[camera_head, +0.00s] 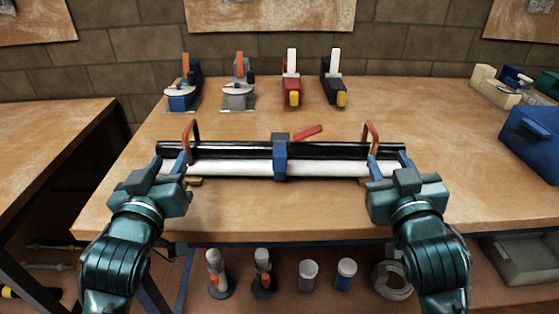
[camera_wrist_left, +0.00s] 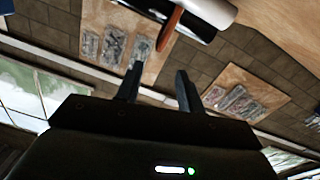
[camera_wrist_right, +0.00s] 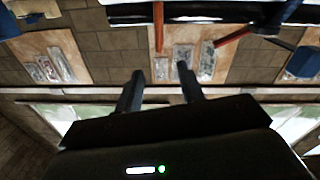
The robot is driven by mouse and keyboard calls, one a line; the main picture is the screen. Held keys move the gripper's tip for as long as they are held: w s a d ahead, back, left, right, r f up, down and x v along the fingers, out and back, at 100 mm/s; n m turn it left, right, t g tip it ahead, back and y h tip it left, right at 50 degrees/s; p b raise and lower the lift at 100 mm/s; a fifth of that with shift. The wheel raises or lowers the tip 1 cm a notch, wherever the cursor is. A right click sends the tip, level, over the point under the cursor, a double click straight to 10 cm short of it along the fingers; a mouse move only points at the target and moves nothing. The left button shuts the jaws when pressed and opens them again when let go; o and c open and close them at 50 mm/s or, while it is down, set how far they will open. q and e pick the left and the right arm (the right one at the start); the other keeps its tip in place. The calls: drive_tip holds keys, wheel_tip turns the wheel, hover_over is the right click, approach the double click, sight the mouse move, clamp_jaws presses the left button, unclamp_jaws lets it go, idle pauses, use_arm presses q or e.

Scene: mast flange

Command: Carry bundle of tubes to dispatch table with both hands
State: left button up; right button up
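The bundle of tubes lies across the front of the wooden table: a black tube (camera_head: 240,150) behind a white tube (camera_head: 235,168), bound by a blue clamp (camera_head: 281,160) with a red lever. An orange-brown loop handle stands near each end, the left handle (camera_head: 196,130) and the right handle (camera_head: 375,132). My left gripper (camera_head: 180,163) is open near the left handle, which shows beyond its fingertips in the left wrist view (camera_wrist_left: 172,30). My right gripper (camera_head: 375,165) is open near the right handle, also beyond its fingertips in the right wrist view (camera_wrist_right: 158,25). Neither grips anything. Which table is dispatch cannot be told.
Several tools (camera_head: 237,95) stand in a row at the back of the table. A blue bin (camera_head: 535,140) and small parts are at the right. Another wooden table (camera_head: 45,140) stands at the left, its visible top bare. Canisters (camera_head: 308,275) and a grey tray (camera_head: 520,260) sit below.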

sight(193, 120)
use_arm(q)
drive_tip(key=shift+d, duration=0.1)
